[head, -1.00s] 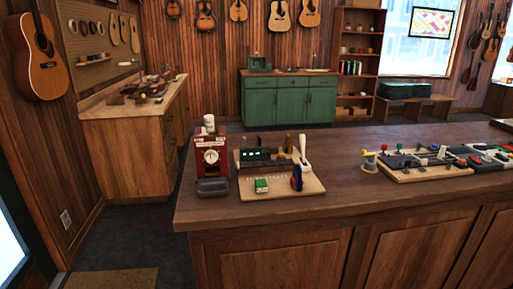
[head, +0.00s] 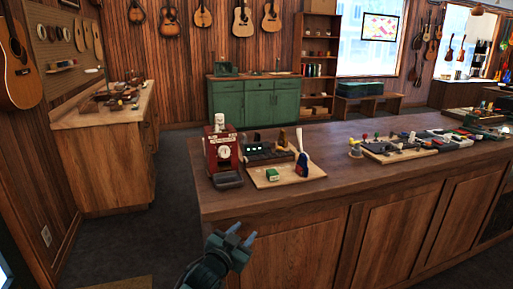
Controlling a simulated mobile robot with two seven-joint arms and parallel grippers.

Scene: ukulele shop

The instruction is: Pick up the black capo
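My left gripper (head: 243,233) is in the lower middle of the head view, in front of the wooden counter (head: 330,185). Its two fingers are apart with nothing between them. A wooden board (head: 375,157) on the counter's right half carries several small items, some of them dark. The black capo may be among these, but they are too small to tell which one it is. The board is well to the right of and beyond my gripper. My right gripper is not in view.
A red device (head: 222,155) stands at the counter's left end, beside a pale board (head: 290,176) with a green box (head: 272,174) and a blue-and-red item (head: 302,166). Bare counter lies between the two boards. A workbench (head: 110,155) and green cabinet (head: 255,103) stand behind.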

